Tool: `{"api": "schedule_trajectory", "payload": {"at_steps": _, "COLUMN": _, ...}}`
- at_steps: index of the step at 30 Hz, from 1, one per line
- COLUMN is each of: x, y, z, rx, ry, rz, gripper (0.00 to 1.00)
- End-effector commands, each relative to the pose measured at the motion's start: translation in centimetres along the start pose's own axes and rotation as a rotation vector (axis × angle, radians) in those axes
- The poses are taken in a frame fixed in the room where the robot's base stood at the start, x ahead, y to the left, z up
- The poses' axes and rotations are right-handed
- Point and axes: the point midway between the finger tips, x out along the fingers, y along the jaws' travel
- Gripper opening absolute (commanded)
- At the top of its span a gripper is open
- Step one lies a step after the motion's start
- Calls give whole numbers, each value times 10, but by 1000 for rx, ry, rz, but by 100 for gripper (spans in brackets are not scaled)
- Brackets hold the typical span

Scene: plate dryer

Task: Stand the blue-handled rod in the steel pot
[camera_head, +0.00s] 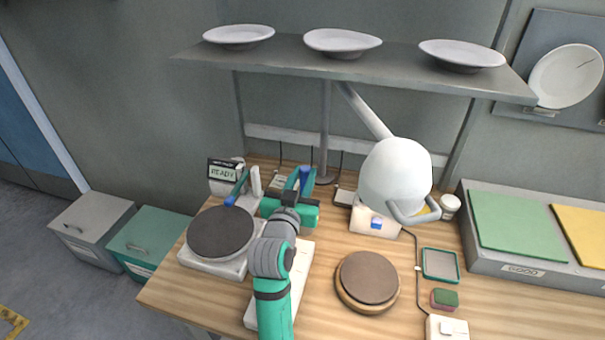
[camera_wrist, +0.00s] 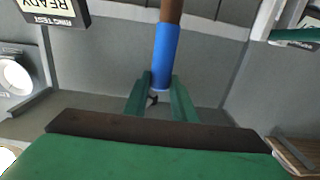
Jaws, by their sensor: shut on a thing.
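The blue-handled rod (camera_wrist: 165,55) is between the green fingers of my gripper (camera_wrist: 160,92) in the wrist view. Its blue handle is at the fingertips and a brown part extends beyond, out of the top of the picture. In the head view my gripper (camera_head: 299,187) is over the back of the bench, left of centre. A small blue part of the rod (camera_head: 305,175) shows between its fingers. My gripper is shut on the rod. I cannot pick out the steel pot with certainty in either view.
A READY sign (camera_head: 224,172) stands behind a round dark plate (camera_head: 221,231). Another blue-ended bar (camera_head: 238,190) is close left of my gripper. A shelf (camera_head: 390,68) with white plates hangs above. A large white lamp-like body (camera_head: 395,172) is at right.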

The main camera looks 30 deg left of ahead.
Motion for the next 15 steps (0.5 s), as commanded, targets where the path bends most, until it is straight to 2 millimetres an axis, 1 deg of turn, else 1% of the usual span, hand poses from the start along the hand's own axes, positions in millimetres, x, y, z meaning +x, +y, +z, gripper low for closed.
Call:
{"api": "schedule_trajectory", "payload": {"at_steps": 7, "x": -1, "y": -4, "z": 0, "rx": 0, "ry": 1, "rz": -6, "gripper": 0}}
{"api": "schedule_trajectory", "payload": {"at_steps": 8, "x": -1, "y": -4, "z": 0, "rx": 0, "ry": 1, "rz": -6, "gripper": 26}}
{"api": "schedule_trajectory", "payload": {"at_steps": 9, "x": -1, "y": -4, "z": 0, "rx": 0, "ry": 1, "rz": -6, "gripper": 36}}
{"api": "schedule_trajectory", "payload": {"at_steps": 10, "x": -1, "y": -4, "z": 0, "rx": 0, "ry": 1, "rz": -5, "gripper": 43}}
{"api": "schedule_trajectory", "payload": {"at_steps": 11, "x": -1, "y": -4, "z": 0, "rx": 0, "ry": 1, "rz": -5, "gripper": 46}}
{"api": "schedule_trajectory", "payload": {"at_steps": 15, "x": -1, "y": -3, "z": 0, "rx": 0, "ry": 1, "rz": -5, "gripper": 46}}
